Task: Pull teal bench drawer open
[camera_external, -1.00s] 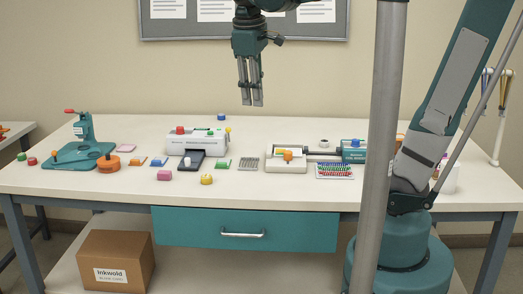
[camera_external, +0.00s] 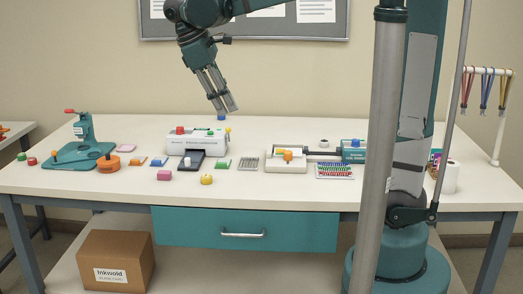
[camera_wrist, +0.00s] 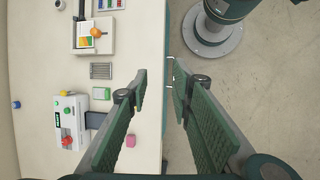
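The teal bench drawer (camera_external: 290,228) is under the front edge of the bench and looks shut. Its pale bar handle (camera_external: 242,235) is at the middle of its front. My gripper (camera_external: 227,109) is high above the bench, well above and apart from the drawer, with its fingers slanting down to the right. In the wrist view my gripper (camera_wrist: 159,72) is open, with two green-padded fingers apart and nothing between them. The bench's front edge runs between the fingers there, and the drawer shows only as a thin strip, mostly hidden.
The bench top (camera_external: 120,190) holds a teal press (camera_external: 85,145), a white machine (camera_external: 197,143), a cream block (camera_external: 286,160) and several small coloured pieces. A cardboard box (camera_external: 116,262) sits on the lower shelf, left of the drawer. The space before the drawer looks clear.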

